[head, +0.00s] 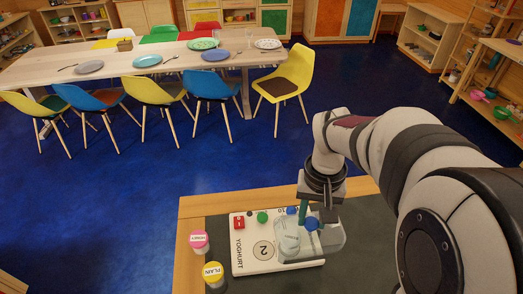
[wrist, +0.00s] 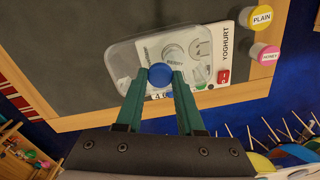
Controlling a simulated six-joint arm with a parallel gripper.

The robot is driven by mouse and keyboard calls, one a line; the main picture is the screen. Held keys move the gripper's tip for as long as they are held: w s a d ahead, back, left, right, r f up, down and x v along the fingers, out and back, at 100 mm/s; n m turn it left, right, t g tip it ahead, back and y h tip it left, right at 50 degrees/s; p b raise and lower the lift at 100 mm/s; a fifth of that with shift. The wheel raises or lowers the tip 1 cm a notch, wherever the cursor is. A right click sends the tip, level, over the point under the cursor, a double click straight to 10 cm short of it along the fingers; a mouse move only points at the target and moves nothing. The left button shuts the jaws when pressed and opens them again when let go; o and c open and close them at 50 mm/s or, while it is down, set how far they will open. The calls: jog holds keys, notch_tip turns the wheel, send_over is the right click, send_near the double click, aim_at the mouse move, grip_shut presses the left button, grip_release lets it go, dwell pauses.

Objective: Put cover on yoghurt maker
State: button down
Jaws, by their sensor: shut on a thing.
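The yoghurt maker (head: 252,262) is a flat white unit with "YOGHURT" lettering and a red switch, on the dark mat; part of it shows in the wrist view (wrist: 222,70). The clear cover (head: 331,238) has a blue knob (wrist: 159,73). My gripper (wrist: 160,80) has its green fingers on both sides of that knob and is shut on it. In the head view the cover overlaps the maker's right part and sticks out beyond its right edge. Pale shapes show through the cover (wrist: 127,52). I cannot tell whether it touches the maker.
A pink-lidded HONEY jar (head: 199,241) and a yellow-lidded PLAIN jar (head: 213,273) stand left of the maker. The wooden table edge (head: 190,210) borders the mat. A set dining table (head: 115,66) with coloured chairs stands beyond, with open blue floor between.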

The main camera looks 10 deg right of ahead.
aim_at(281, 218)
jog(key=w+a+f, duration=0.1)
jog(key=a, duration=0.1)
jog(key=w+a+f, duration=0.2)
jog(key=a+f, duration=0.1)
jog(key=shift+w+a, duration=0.2)
jog(key=shift+a, duration=0.15)
jog(key=shift+a+f, duration=0.15)
jog(key=shift+f, duration=1.95)
jog(key=shift+f, duration=0.1)
jog(key=c, duration=0.5)
grip_release()
jog(key=r, duration=1.2)
jog(key=shift+s+r, duration=0.3)
jog(key=shift+s, duration=0.1)
jog(key=shift+m+y, duration=0.9)
jog(key=s+a, duration=0.1)
jog(key=s, duration=0.5)
jog(key=s+a+f, duration=0.1)
jog(key=s, duration=0.6)
jog(key=s+a, duration=0.1)
jog(key=s, duration=0.6)
jog(key=shift+s+f, duration=0.15)
jog(key=shift+f, duration=0.15)
